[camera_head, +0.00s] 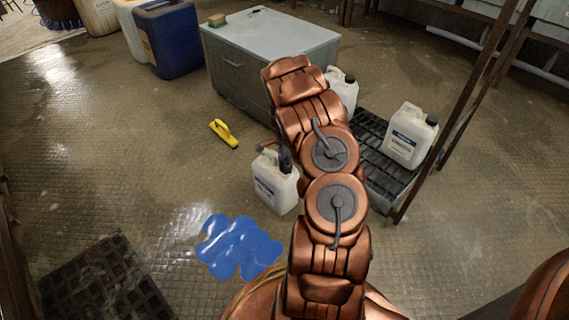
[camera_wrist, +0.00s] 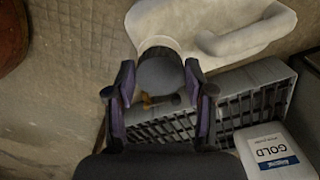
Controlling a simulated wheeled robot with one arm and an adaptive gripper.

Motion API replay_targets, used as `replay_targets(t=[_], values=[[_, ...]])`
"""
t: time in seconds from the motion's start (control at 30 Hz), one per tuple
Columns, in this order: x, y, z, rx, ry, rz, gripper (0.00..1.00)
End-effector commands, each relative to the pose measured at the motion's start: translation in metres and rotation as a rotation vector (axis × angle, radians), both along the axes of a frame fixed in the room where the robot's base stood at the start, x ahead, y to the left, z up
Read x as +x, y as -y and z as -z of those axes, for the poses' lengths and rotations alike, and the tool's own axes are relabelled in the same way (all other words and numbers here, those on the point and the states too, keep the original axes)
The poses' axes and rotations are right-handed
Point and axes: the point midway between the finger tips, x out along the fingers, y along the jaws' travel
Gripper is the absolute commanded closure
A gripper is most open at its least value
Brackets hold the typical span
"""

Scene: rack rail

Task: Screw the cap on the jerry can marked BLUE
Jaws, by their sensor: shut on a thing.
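A white jerry can (camera_head: 277,190) stands upright on the floor beside a blue spill; its label is too small to read. It also shows in the wrist view with its handle (camera_wrist: 245,38). My gripper (camera_head: 284,160) is at the top of this can, at its opening. In the wrist view my gripper (camera_wrist: 160,82) is shut on a dark round cap (camera_wrist: 160,74), one finger on each side. The cap is at the can's pale neck; I cannot tell whether it is threaded on. A can marked GOLD (camera_wrist: 276,154) shows lower right in the wrist view.
A black grated tray (camera_head: 375,148) bears a white can (camera_head: 408,137); another white can (camera_head: 345,88) is partly behind my arm. A grey cabinet (camera_head: 235,78), blue drum (camera_head: 170,42), yellow object (camera_head: 223,133) and blue spill (camera_head: 237,246) surround open floor on the left.

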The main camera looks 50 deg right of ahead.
Motion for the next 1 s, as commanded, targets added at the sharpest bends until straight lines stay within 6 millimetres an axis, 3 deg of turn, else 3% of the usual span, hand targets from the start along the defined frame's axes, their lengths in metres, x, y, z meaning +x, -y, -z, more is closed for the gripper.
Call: replay_targets(t=[1.0], values=[[-0.0003, 0.0001, 0.0079, 0.0, 0.0, 0.0, 0.65]])
